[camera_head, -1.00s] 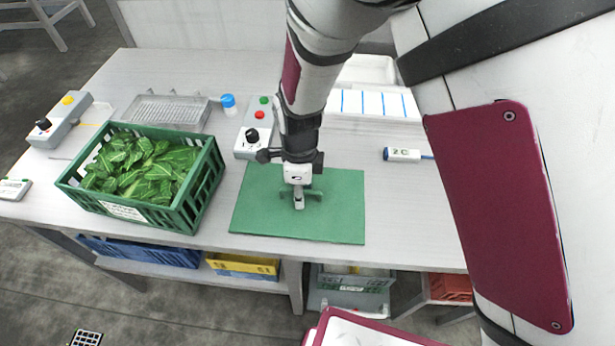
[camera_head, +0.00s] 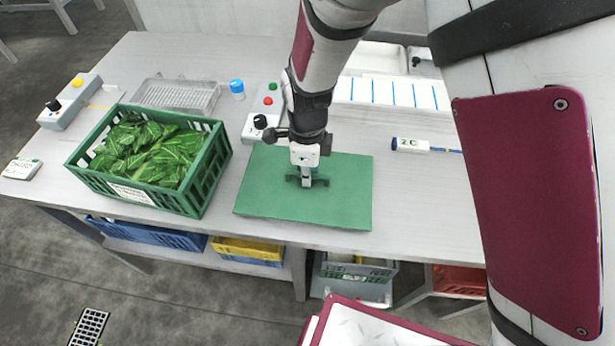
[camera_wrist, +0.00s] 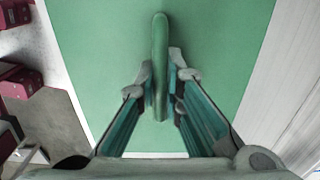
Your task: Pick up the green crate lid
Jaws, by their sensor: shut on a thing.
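The green crate lid (camera_head: 345,205) is a flat rectangular panel in front of me at the table's front edge, right of the green crate. My gripper (camera_head: 307,180) points down at the middle of the lid. In the wrist view the gripper (camera_wrist: 162,80) is shut on the lid's raised bar handle (camera_wrist: 160,45), one finger on each side. The lid fills most of the wrist view and looks about level. I cannot tell whether it is clear of the table. The green crate (camera_head: 185,203) holds leafy greens (camera_head: 150,152) and is open on top.
A grey control box (camera_head: 255,127) stands close behind the lid's left corner, with a blue-capped bottle (camera_head: 237,90) and a clear tray (camera_head: 178,95) farther left. A white handheld device (camera_head: 410,145) lies behind right.

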